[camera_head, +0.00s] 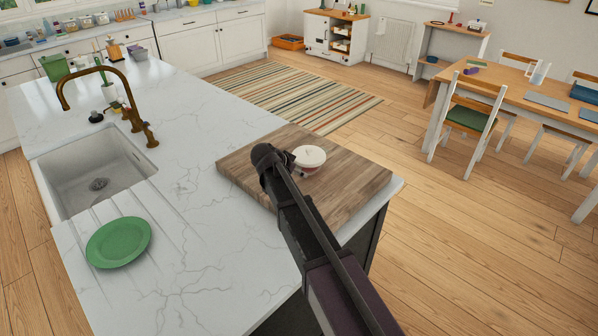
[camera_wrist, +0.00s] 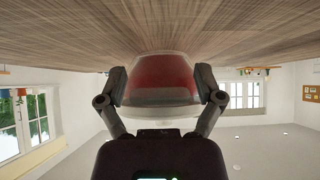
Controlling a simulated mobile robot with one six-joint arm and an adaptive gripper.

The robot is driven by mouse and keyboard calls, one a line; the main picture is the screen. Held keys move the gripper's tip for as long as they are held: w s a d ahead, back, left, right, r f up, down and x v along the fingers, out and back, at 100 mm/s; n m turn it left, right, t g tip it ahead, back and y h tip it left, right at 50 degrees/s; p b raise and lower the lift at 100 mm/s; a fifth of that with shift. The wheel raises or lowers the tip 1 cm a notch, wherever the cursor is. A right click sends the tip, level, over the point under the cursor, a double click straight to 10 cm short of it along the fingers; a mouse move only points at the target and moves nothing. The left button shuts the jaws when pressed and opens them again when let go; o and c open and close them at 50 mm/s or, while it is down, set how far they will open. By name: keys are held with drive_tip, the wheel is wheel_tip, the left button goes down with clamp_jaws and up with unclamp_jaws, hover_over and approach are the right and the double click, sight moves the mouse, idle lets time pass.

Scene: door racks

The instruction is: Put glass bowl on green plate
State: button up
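The bowl (camera_head: 308,157), pale on top with red on its side, is on the wooden board, beside the end of my arm. In the wrist view the bowl (camera_wrist: 160,78) looks red behind a clear, glassy rim and sits between my two fingers. My gripper (camera_wrist: 161,78) has one finger on each side of the bowl, very close to it or touching; I cannot tell which. In the head view my gripper (camera_head: 280,160) is partly hidden by its own arm. The green plate (camera_head: 118,242) lies flat and empty on the white counter, left of the board.
The wooden board (camera_head: 355,185) lies at the right end of the marble counter (camera_head: 200,150). A sink (camera_head: 95,175) with a brass tap (camera_head: 105,75) is at the left, behind the plate. Counter between board and plate is clear. A table (camera_head: 530,90) with chairs stands far right.

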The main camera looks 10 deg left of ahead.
idle(0.4)
drive_tip(key=shift+p+v, duration=0.6)
drive_tip(key=shift+v, duration=0.15)
drive_tip(key=p+v, duration=0.7)
drive_tip(key=v, duration=0.3)
drive_tip(key=shift+s+r, duration=0.2)
drive_tip(key=shift+a, duration=0.1)
